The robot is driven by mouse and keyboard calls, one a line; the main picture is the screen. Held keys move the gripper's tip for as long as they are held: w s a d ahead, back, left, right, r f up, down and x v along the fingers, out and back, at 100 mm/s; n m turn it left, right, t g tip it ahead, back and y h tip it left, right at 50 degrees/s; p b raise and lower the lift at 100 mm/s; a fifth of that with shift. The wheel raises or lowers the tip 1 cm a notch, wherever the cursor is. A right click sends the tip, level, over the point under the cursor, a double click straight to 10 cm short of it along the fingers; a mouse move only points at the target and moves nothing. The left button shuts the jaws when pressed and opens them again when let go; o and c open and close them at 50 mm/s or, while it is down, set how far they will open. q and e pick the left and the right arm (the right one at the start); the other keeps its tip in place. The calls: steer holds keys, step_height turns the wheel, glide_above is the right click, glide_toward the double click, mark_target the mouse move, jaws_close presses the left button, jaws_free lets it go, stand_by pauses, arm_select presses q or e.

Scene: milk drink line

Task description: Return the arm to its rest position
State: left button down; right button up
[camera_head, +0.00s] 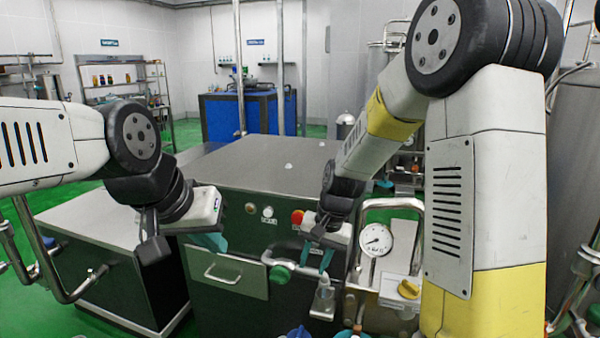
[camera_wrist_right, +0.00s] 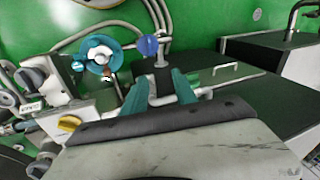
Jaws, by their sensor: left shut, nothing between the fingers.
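My right arm comes down from the upper right in the head view. Its gripper (camera_head: 316,258) points downward with its teal fingers apart, just above a small pale fitting (camera_head: 323,297) at the front of the machine. In the right wrist view the two teal fingers (camera_wrist_right: 160,90) are spread, with a grey pipe fitting (camera_wrist_right: 162,78) showing in the gap beyond them. I see nothing clamped between them. My left gripper (camera_head: 212,240) hangs at the left in the head view, in front of the steel cabinet (camera_head: 262,165), shut and empty.
A pressure gauge (camera_head: 376,240) and a yellow knob (camera_head: 408,289) sit close to the right gripper's right. A red button (camera_head: 297,217) is on the cabinet front. A lower cabinet (camera_head: 100,222) stands at the left.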

steer(key=s+d+r+n+t, duration=0.1)
steer(key=s+d+r+t, duration=0.1)
steer(key=s+d+r, duration=0.3)
steer(key=s+d+r+n+t, duration=0.2)
steer(key=s+d+r, duration=0.4)
steer(key=s+r, duration=0.6)
steer(key=shift+r+t, duration=0.3)
steer(key=shift+r, duration=0.05)
steer(key=shift+s+a, duration=0.1)
